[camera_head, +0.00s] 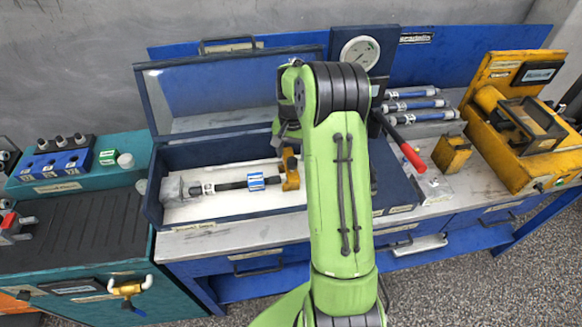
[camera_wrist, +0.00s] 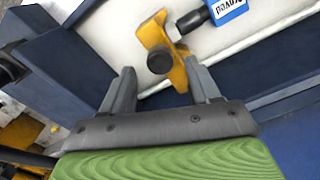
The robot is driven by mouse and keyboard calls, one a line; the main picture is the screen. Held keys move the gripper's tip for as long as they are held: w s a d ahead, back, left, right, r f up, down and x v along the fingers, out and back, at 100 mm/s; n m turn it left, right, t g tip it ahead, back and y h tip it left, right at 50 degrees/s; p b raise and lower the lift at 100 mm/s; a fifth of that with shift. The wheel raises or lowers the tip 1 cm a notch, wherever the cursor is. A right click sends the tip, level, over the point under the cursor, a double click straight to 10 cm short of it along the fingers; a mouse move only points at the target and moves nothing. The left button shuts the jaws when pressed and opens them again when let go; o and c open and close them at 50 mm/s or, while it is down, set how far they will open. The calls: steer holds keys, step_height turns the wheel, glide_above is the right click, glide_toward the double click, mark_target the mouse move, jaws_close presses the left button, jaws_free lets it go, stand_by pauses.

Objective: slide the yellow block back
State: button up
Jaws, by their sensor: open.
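The yellow block (camera_head: 290,170) sits in the open blue box at the right end of a dark rod, partly hidden by my green arm. In the wrist view the yellow block (camera_wrist: 156,32) has a black round knob on it. My gripper (camera_wrist: 160,66) is open, with one grey finger on each side of the block's lower part. I cannot tell whether either finger touches it. The rod (camera_head: 235,184) carries blue-and-white labels and ends at a grey block on the left. In the head view my gripper is mostly hidden behind the arm.
The blue box (camera_head: 150,205) has a pale floor, raised walls and a lid (camera_head: 235,90) standing open behind. To the right are a red-handled lever (camera_head: 412,157), another yellow block (camera_head: 452,153) and a yellow machine (camera_head: 515,125). A gauge (camera_head: 360,52) stands behind my arm.

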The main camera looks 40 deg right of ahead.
mark_target(292, 160)
step_height(292, 160, down, 6)
steer(key=shift+b, duration=0.35)
